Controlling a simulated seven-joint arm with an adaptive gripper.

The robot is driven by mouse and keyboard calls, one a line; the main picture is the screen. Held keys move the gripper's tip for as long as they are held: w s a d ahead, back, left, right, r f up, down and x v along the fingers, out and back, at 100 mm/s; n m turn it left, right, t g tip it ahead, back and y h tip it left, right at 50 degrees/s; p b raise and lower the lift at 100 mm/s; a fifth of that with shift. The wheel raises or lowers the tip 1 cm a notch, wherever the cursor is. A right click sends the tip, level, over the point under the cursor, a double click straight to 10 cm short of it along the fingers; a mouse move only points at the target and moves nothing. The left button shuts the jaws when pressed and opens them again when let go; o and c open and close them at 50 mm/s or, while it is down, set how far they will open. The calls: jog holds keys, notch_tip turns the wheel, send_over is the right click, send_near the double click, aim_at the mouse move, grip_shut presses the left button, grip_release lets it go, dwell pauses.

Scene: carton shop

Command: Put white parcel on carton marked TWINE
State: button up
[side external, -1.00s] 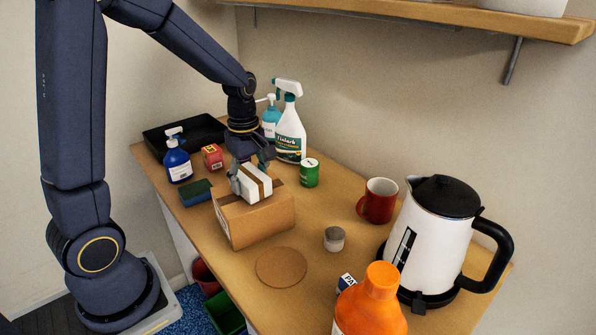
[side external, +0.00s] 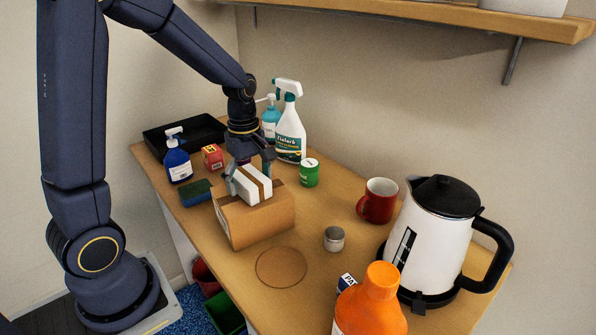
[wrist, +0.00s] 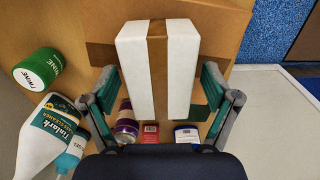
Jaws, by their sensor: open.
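The white parcel (side external: 257,184), with a brown tape band, lies on top of a brown cardboard carton (side external: 258,222). No marking is readable on the carton's visible faces. In the wrist view the parcel (wrist: 156,72) lies over the carton's top (wrist: 215,45). My gripper (side external: 249,176) is open around the parcel. In the wrist view its fingers (wrist: 158,85) stand on either side of the parcel, with gaps between. The parcel's far end and underside are hidden.
A green tin (side external: 309,173), spray bottle (side external: 290,135), blue pump bottle (side external: 177,160), red box (side external: 212,156) and sponge (side external: 196,193) stand around the carton. A red mug (side external: 378,200), kettle (side external: 436,235) and orange bottle (side external: 371,305) are to the right. A round cork mat (side external: 281,267) is clear.

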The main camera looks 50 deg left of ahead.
aim_at(249, 176)
notch_tip(249, 176, up, 12)
jog(key=s+d+m+t, duration=0.2)
jog(key=s+d+m, duration=0.2)
jog(key=m, duration=0.5)
jog(key=s+d+r+m+t, duration=0.1)
jog(key=s+d+m+t, duration=0.2)
jog(key=s+d+m, duration=0.2)
jog(key=s+m, duration=0.3)
jog(key=m, duration=0.1)
jog(key=shift+t, duration=0.3)
